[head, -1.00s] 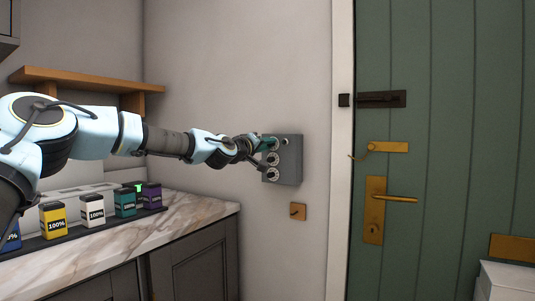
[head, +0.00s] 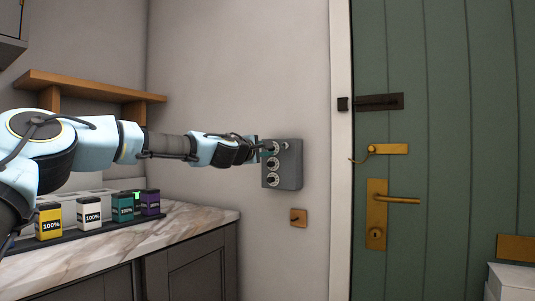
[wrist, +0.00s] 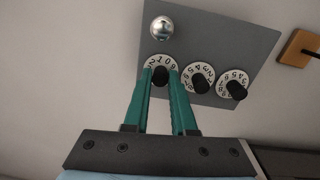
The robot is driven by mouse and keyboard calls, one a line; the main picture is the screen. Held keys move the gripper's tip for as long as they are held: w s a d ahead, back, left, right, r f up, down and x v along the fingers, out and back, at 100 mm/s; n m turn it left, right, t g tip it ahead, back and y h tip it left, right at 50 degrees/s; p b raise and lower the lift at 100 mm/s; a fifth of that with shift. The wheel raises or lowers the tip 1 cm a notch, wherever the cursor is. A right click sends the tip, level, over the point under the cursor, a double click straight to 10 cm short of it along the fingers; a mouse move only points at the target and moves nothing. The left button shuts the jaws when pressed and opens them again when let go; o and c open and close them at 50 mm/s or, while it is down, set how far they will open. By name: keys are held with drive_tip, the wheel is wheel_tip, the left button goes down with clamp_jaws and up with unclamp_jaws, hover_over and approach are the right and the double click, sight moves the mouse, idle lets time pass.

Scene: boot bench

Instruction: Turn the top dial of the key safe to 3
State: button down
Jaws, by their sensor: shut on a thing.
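The grey key safe (head: 291,178) is fixed to the wall left of the door. Three white numbered dials with black knobs run down its face. In the wrist view, the top dial (wrist: 153,62) is leftmost, closest to the silver round knob (wrist: 162,28). My gripper (wrist: 160,73) is shut on the top dial's black knob (wrist: 160,77), one teal finger on each side. The digits 2, 1 and 0 show above the knob; the fingers hide much of the ring. I cannot tell which digit is set. My gripper (head: 264,148) also shows in the head view.
The middle dial (wrist: 190,69) and bottom dial (wrist: 222,75) sit close beside the held one. A wooden wall plate with a hook (head: 298,217) is below the safe. A marble counter (head: 190,222) with several canisters lies left. The green door (head: 450,130) is right.

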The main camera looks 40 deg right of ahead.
drive_tip(key=shift+n, duration=0.4)
drive_tip(key=c, duration=0.7)
unclamp_jaws()
drive_tip(key=shift+c, duration=0.2)
drive_tip(key=shift+a, duration=0.1)
drive_tip(key=b+v, duration=0.3)
drive_tip(key=v, duration=0.7)
drive_tip(key=shift+s+a+b, duration=0.2)
drive_tip(key=shift+a+b, duration=0.1)
drive_tip(key=shift+a, duration=0.05)
